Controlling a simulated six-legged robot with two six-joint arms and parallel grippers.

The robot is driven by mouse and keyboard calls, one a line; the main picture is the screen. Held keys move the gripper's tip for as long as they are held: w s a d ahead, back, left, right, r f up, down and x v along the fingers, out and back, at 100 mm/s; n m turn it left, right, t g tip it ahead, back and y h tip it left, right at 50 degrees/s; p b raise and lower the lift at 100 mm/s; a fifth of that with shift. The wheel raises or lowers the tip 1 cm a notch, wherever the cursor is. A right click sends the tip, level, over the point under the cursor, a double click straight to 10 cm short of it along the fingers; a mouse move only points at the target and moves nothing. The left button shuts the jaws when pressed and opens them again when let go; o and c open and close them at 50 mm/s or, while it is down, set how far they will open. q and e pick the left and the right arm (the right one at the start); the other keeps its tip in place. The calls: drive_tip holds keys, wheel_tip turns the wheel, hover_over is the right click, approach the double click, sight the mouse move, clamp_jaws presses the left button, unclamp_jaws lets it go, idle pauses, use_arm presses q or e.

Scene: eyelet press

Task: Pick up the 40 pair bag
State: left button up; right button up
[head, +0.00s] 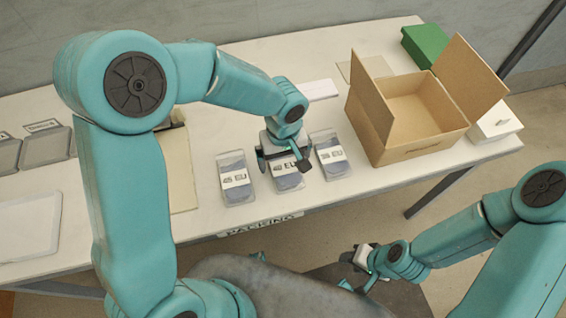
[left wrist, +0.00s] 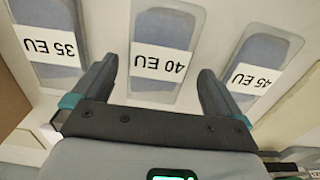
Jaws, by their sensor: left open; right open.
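Three clear bags with blue contents and white labels lie in a row on the white table. In the left wrist view the labels read 35 EU, 40 EU and 45 EU. The 40 bag (left wrist: 166,50) is the middle one; in the head view it (head: 287,180) is partly hidden by my left gripper. My right gripper (head: 362,268) is low, off the table's front edge.
An open cardboard box (head: 420,110) stands right of the bags, with a green box (head: 425,45) behind it and a white box (head: 494,125) beside it. Grey trays (head: 45,146) lie at the left. A packing sign (head: 262,224) is on the front edge.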

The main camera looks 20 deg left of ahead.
use_arm(q)
drive_tip(key=shift+w+f, duration=0.15)
drive_tip(key=shift+f, duration=0.75)
drive_tip(key=c, duration=1)
drive_tip(key=shift+c, duration=0.2)
drive_tip(key=shift+r, duration=0.1)
